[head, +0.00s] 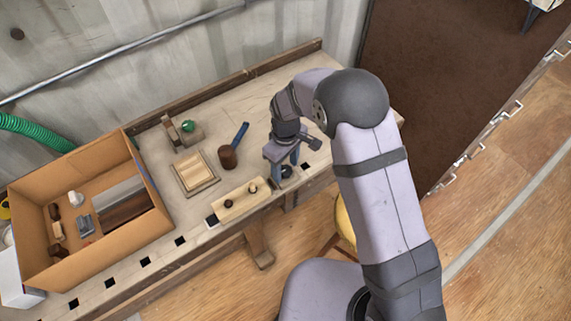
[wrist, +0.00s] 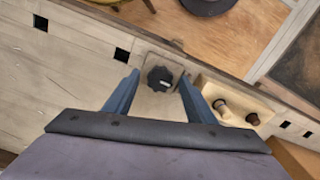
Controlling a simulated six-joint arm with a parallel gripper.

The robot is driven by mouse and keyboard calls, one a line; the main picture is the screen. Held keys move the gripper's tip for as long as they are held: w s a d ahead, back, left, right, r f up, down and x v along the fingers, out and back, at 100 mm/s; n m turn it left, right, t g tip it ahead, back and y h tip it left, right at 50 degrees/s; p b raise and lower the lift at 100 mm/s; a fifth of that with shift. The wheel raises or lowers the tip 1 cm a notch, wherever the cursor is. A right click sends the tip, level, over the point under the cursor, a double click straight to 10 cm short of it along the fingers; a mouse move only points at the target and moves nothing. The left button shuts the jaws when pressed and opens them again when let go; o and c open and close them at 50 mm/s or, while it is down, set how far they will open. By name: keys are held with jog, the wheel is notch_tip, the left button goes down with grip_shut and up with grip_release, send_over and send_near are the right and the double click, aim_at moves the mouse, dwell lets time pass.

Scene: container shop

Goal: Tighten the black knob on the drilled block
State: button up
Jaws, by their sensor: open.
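The black knob (wrist: 160,79), lobed with a small pale mark, sits on the drilled block (wrist: 152,103), a pale block near the bench's front edge. My gripper (wrist: 159,74) is open, its two blue fingers on either side of the knob in the wrist view, with gaps showing. I cannot tell how high the fingertips are above the block. In the head view my gripper (head: 289,166) points down at the bench's front right, and the knob (head: 286,171) shows dark between the fingers, partly hidden.
A large cardboard box (head: 151,187) stands left.

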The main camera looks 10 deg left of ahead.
jog(key=c, duration=1)
jog(key=shift+c, duration=0.2)
